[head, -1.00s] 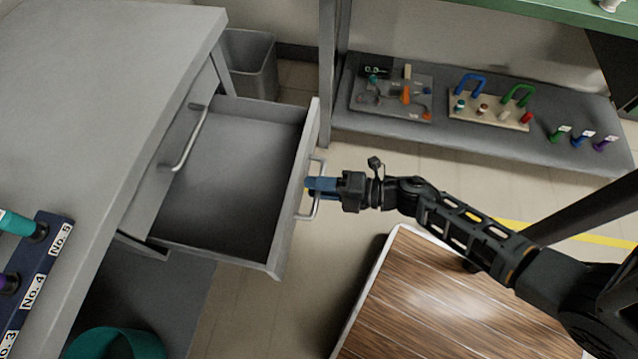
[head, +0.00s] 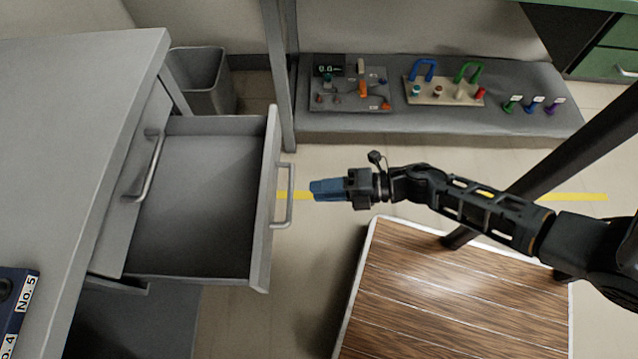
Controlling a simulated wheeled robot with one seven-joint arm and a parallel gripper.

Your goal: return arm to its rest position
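My gripper (head: 318,190) has blue fingers and is at the end of my black arm, which reaches in from the right. It points left toward the handle (head: 284,195) of the open grey drawer (head: 262,235), with a small gap between them. The fingers look close together, but from this angle I cannot tell whether they are fully shut. Nothing shows between them. The drawer is pulled far out of the grey desk, and its inside looks empty.
The grey desk (head: 75,110) fills the left side, with a No. 5 rack (head: 22,318) on it. A wooden-topped surface (head: 440,300) lies below my arm. A low grey shelf (head: 440,120) with task boards is behind. A grey bin (head: 205,85) stands behind the drawer.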

